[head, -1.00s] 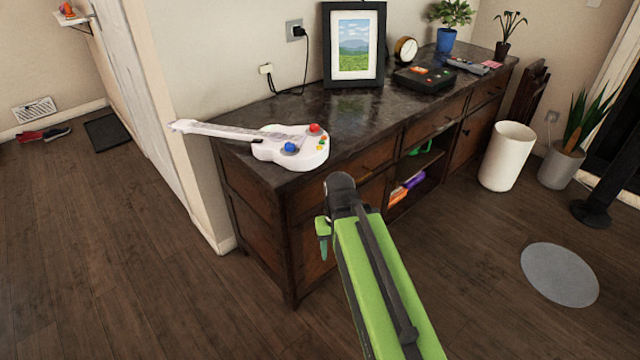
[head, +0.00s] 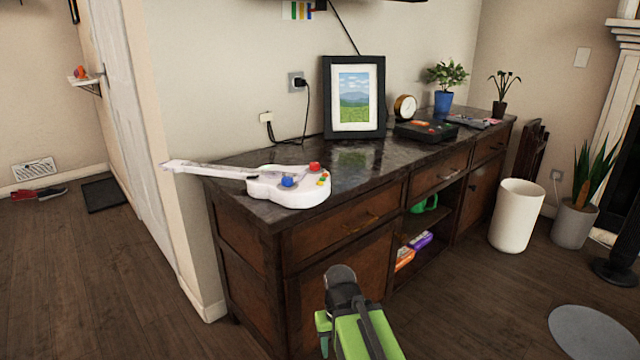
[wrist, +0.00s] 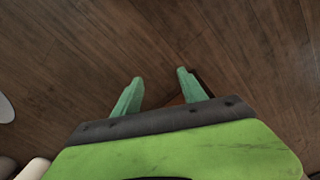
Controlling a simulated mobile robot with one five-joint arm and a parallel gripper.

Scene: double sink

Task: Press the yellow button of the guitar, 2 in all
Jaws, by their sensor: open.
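The white toy guitar (head: 288,187) lies on the near left end of the dark sideboard top, its neck pointing left. The guitar is not in the wrist view.
The sideboard (head: 350,205) also bears a framed picture (head: 354,97), a clock (head: 405,107), a dark box-like device (head: 426,130) and plants. A white bin (head: 516,215) stands to its right. The floor at the left is mostly clear.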

